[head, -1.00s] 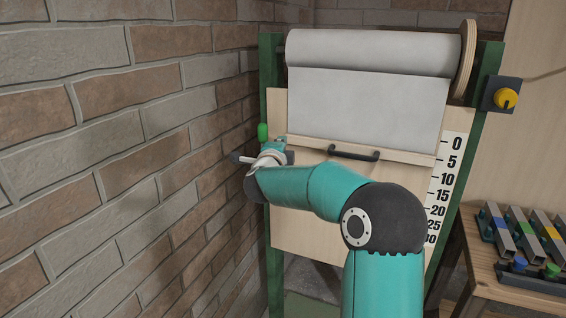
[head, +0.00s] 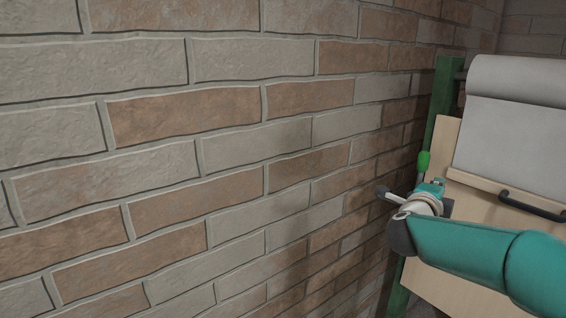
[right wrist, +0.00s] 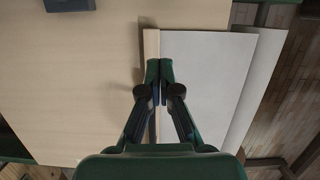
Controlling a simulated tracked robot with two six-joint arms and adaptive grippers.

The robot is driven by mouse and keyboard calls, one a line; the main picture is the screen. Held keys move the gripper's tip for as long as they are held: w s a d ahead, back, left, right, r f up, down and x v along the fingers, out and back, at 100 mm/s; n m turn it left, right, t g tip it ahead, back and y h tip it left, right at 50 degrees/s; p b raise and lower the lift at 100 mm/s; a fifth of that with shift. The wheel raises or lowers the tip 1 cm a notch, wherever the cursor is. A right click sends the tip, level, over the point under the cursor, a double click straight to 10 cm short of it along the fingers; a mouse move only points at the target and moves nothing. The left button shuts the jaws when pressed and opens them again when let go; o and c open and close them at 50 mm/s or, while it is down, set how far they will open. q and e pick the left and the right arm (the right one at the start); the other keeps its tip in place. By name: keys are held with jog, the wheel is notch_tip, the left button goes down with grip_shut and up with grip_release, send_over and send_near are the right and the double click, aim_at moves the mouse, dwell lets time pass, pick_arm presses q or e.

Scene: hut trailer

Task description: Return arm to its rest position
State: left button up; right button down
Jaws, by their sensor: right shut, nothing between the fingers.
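My right arm comes in from the lower right of the head view. Its gripper (head: 387,194) is partly turned away there, near the left side of the wooden board (head: 450,228). In the right wrist view the right gripper (right wrist: 159,66) has its two fingertips together with nothing between them. Behind the fingertips are a wooden bar (right wrist: 151,48) and white sheet material (right wrist: 205,70). Whether the fingers touch the bar cannot be told. My left gripper is not in view.
A brick wall (head: 200,150) fills most of the head view.

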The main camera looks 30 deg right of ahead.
jog(key=w+a+f+n+t+y+p, duration=0.2)
jog(key=w+a+f+n+y+p, duration=0.15)
jog(key=w+a+f, duration=0.35)
jog(key=w+a+f+n+t+y+p, duration=0.1)
jog(key=w+a+f+n+y+p, duration=0.1)
jog(key=w+a+f+n, duration=0.5)
jog(key=a+f+n+y+p, duration=0.1)
jog(key=a+f+n+y, duration=0.15)
jog(key=a+f, duration=0.4)
jog(key=a+f+n+y+p, duration=0.1)
jog(key=a+f+n+y, duration=0.2)
jog(key=f, duration=0.6)
jog(key=s+a+f+n+g+y+p, duration=0.1)
jog(key=s+a+f+n+y, duration=0.2)
jog(key=a+f, duration=0.35)
jog(key=s+a+f+n+g+y+p, duration=0.1)
jog(key=s+a+f+n+y, duration=0.1)
jog(key=s+a+f, duration=0.45)
jog(key=s+a+f+n+g+y, duration=0.2)
jog(key=s+a+n+g+y, duration=0.2)
jog(key=s+a, duration=0.9)
jog(key=s+n+g, duration=0.2)
jog(key=n, duration=0.2)
jog(key=shift+s+a+f+n+y, duration=0.2)
jog(key=shift+f+n+y, duration=0.1)
jog(key=shift+n+y, duration=0.1)
